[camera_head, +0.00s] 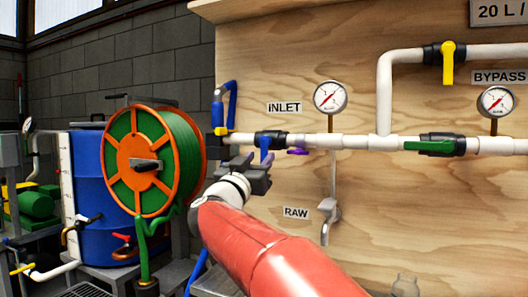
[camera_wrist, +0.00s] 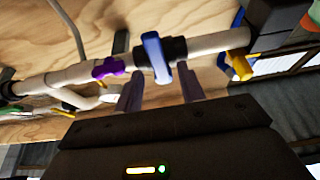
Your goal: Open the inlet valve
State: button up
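The inlet valve is a black fitting on the white pipe, with a blue handle (camera_head: 265,146) hanging down across the pipe, near the INLET label (camera_head: 284,107). In the wrist view the blue handle (camera_wrist: 155,58) also lies crosswise to the pipe. My gripper (camera_head: 257,166) is just below and in front of the valve. In the wrist view my gripper (camera_wrist: 160,88) is open, with a finger to each side of the handle's lower end. A gap shows between each finger and the handle. Whether the tips reach past the handle is hard to tell.
A small purple handle (camera_head: 298,151) sits on the pipe just right of the valve. A pressure gauge (camera_head: 330,97) stands above. A green-handled valve (camera_head: 430,146) and yellow-handled valve (camera_head: 448,62) are further right. An orange hose reel (camera_head: 152,162) and blue barrel (camera_head: 88,190) stand left.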

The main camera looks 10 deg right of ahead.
aim_at(263, 153)
jog(key=x, duration=0.4)
grip_shut()
dwell(0.4)
